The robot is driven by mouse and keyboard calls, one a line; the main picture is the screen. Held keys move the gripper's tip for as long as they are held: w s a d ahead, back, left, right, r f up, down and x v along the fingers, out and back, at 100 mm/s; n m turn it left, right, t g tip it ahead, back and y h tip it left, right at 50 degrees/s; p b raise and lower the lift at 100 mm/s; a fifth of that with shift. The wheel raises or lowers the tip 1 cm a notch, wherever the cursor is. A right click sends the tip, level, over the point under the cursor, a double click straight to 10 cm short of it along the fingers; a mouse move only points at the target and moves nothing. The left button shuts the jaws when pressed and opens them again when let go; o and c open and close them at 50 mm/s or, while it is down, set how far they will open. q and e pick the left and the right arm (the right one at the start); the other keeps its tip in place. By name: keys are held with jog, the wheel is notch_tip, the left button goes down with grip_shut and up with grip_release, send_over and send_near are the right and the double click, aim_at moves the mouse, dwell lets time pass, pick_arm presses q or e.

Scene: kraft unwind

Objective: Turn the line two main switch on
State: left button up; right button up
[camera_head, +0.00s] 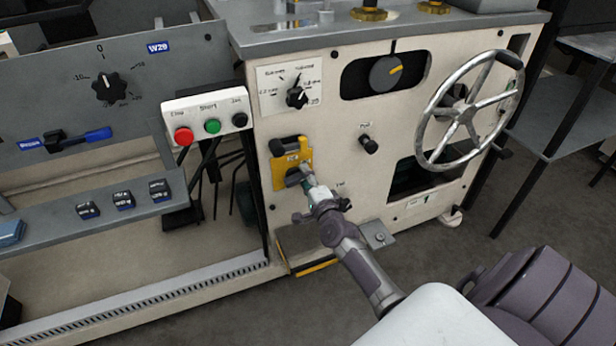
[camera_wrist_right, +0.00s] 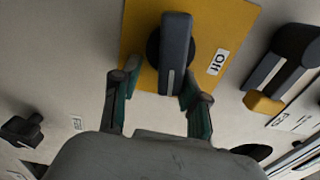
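The main switch is a dark handle on a yellow plate (camera_head: 304,158) on the front of the cream machine cabinet. In the right wrist view the handle (camera_wrist_right: 176,45) stands roughly upright in the picture, beside a small white label (camera_wrist_right: 217,62) that is hard to read. My right gripper (camera_wrist_right: 158,92) is open, with its green-sided fingers on either side of the handle's near end. The right finger looks close to the handle; a gap shows on the left. Contact is unclear. In the head view my right gripper (camera_head: 304,180) is at the plate's lower part. My left gripper is not in view.
A selector knob (camera_head: 297,97) sits above the plate, and a small black knob (camera_head: 369,145) to its right. A large handwheel (camera_head: 470,113) projects further right. A push-button box (camera_head: 210,118) hangs at left. A dark part with a yellow block (camera_wrist_right: 262,103) shows right of the plate.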

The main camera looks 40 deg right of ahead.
jog(key=shift+a, duration=0.4)
jog(key=shift+d, duration=0.15)
jog(key=shift+s, duration=0.4)
jog(key=v, duration=1.1)
